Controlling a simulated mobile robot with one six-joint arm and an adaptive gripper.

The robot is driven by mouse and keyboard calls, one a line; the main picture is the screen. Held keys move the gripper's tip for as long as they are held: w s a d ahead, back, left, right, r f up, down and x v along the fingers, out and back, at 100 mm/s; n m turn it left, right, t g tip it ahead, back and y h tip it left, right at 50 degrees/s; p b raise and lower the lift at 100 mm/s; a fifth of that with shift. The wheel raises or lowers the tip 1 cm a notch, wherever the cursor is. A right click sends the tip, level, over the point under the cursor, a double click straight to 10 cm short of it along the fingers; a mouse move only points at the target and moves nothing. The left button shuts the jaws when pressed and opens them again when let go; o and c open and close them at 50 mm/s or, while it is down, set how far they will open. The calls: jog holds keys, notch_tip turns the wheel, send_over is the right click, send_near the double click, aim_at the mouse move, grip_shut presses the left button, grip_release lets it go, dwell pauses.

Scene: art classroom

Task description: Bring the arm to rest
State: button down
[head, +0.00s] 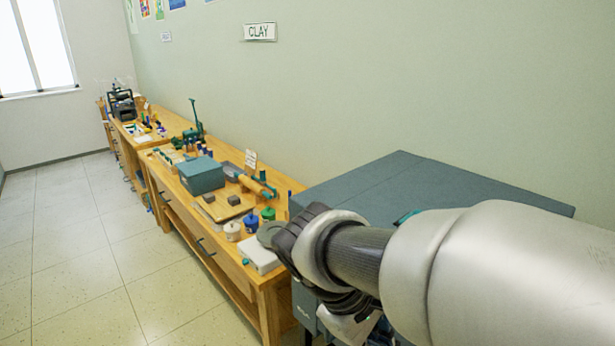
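My arm (455,262) reaches in from the lower right, large and close to the camera. It is silver with a dark section, and its far joint (312,240) shows in front of the near end of the wooden workbench and the blue-grey cabinet. More parts of my arm (352,325) show below that joint, partly hidden behind it. I cannot make out any gripper fingers, nor whether anything is held.
The wooden workbench (222,264) runs along the wall, bearing a teal box (201,175), a blue jar (251,224), a green jar (268,214) and a white block (259,256). A blue-grey cabinet (400,185) stands behind my arm. The tiled floor (80,260) at left is clear.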

jog(key=s+d+r+m+t+y, duration=0.2)
jog(key=s+m+t+y, duration=0.2)
jog(key=s+m, duration=0.5)
jog(key=shift+s+d+y, duration=0.2)
jog(key=shift+s+y, duration=0.5)
jog(key=shift+s, duration=0.2)
